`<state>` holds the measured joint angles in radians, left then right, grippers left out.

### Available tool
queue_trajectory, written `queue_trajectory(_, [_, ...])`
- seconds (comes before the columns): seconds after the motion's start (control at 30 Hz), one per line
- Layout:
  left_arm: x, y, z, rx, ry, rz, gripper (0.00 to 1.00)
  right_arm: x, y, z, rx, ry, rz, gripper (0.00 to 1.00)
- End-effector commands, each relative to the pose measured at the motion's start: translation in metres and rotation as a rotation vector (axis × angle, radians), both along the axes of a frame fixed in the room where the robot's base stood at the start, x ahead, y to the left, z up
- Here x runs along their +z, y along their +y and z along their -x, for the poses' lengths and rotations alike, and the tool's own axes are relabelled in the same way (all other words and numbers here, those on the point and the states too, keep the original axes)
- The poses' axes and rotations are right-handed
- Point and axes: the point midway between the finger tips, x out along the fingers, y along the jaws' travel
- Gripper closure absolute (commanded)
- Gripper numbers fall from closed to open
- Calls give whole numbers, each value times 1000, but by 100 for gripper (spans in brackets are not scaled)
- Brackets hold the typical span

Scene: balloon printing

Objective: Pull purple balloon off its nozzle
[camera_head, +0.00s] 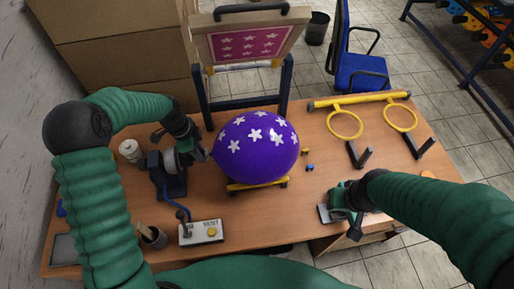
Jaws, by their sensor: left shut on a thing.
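The purple balloon (255,147) with white stars is inflated and lies above a yellow cradle (257,184) at the middle of the table. Its neck points left, toward the dark pump stand (168,176). My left gripper (205,154) is shut on the balloon's neck, between the balloon and the stand. The nozzle is hidden behind my gripper, so I cannot tell whether the neck is still on it. My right gripper (340,208) is low over the right front of the table, apart from the balloon. Its fingers are too small and dark to read.
A framed star screen (247,42) rises behind the balloon. A yellow bar with two rings (345,125) is at the right back. A blue chair (358,75) stands behind the table.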

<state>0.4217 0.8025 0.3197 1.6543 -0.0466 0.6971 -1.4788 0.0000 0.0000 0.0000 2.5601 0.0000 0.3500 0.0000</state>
Motion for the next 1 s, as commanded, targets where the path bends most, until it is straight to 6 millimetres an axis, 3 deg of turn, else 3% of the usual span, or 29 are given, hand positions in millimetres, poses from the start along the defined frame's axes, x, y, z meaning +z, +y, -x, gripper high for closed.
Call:
queue_trajectory(0.33, [7,-8,-1,0,0,0,100,7,0,0,0,0,0,64])
queue_trajectory(1.0, [89,-8,-1,0,2,0,100,69,0,0,0,0,0,64])
